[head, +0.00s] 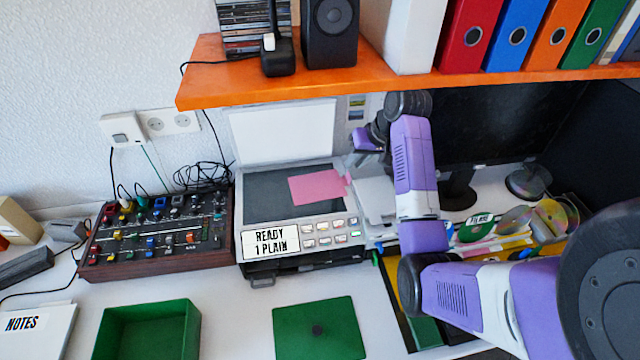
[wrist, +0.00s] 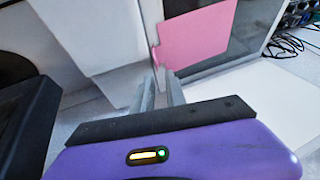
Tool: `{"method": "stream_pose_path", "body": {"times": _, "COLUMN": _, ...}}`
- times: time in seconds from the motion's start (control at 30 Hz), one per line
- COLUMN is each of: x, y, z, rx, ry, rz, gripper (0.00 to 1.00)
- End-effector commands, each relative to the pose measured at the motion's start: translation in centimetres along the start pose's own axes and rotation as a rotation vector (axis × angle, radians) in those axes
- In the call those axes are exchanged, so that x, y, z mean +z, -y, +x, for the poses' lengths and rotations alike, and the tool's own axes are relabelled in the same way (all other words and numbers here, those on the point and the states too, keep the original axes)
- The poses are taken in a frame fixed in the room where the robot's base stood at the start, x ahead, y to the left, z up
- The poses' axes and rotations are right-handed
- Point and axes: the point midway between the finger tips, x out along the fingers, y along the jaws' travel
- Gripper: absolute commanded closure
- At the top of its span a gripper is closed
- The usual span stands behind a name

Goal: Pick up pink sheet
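The pink sheet (head: 316,188) lies flat on the dark glass of the scanner (head: 262,190), whose white lid (head: 283,134) stands raised behind it. A small tab on the sheet's right side reaches the edge of the glass. In the wrist view the pink sheet (wrist: 197,36) shows beyond my gripper (wrist: 161,80), with its tab close past the fingertips. The two grey fingers stand a small gap apart, with nothing seen between them. In the head view the gripper is over the scanner's right side, and its fingers are hard to make out.
An orange shelf (head: 300,78) with folders and a speaker hangs above. A mixer (head: 160,232) stands left of the scanner. A green box (head: 150,335) and green lid (head: 320,345) lie in front. A monitor (head: 490,120) and discs (head: 512,222) are at the right.

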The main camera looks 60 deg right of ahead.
Motion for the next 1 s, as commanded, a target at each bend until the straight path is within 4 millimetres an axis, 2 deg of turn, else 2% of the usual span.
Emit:
{"method": "stream_pose_path", "body": {"times": 0.3, "x": -0.2, "y": -0.4, "z": 4.1, "rx": 0.000, "ry": 0.002, "rz": 0.002, "gripper": 0.83}}
{"method": "stream_pose_path", "body": {"times": 0.4, "x": -0.2, "y": -0.4, "z": 4.9, "rx": 0.001, "ry": 0.001, "rz": 0.002, "gripper": 0.83}}
{"method": "stream_pose_path", "body": {"times": 0.67, "x": -0.2, "y": -0.4, "z": 5.2, "rx": 0.001, "ry": 0.000, "rz": 0.001, "gripper": 0.83}}
{"method": "stream_pose_path", "body": {"times": 0.77, "x": -0.2, "y": -0.4, "z": 5.2, "rx": 0.001, "ry": 0.000, "rz": 0.001, "gripper": 1.00}}
{"method": "stream_pose_path", "body": {"times": 1.0, "x": -0.2, "y": -0.4, "z": 5.2, "rx": 0.001, "ry": 0.000, "rz": 0.001, "gripper": 1.00}}
